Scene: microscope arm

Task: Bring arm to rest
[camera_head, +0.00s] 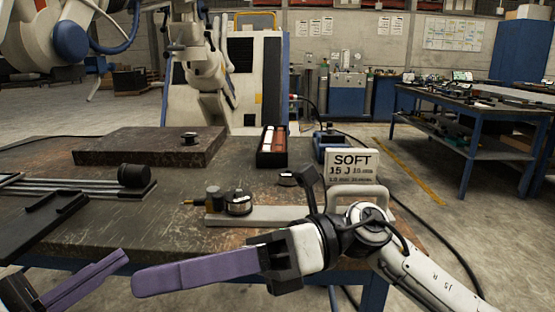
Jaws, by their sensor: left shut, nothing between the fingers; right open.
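A pale grey bar (278,216) lies on the dark workbench, with a round metal gauge-like part (238,205) at its left end. A pale arched handle (376,191) rises near its right end, partly hidden by my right wrist. I cannot tell surely which part is the task's arm. My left gripper (120,261) is at the lower left, its purple fingers shut and empty, in front of the bench. My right gripper (138,283) comes in from the lower right and points left. One long purple finger shows, the other is hidden. It is open, with nothing seen in it.
The workbench (185,236) also holds a sign reading SOFT (352,167), a dark slab (128,146), a red-and-white box (271,150) and rails with a black cylinder (132,175). A black flat part (40,222) lies left. A blue bench (478,110) stands back right.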

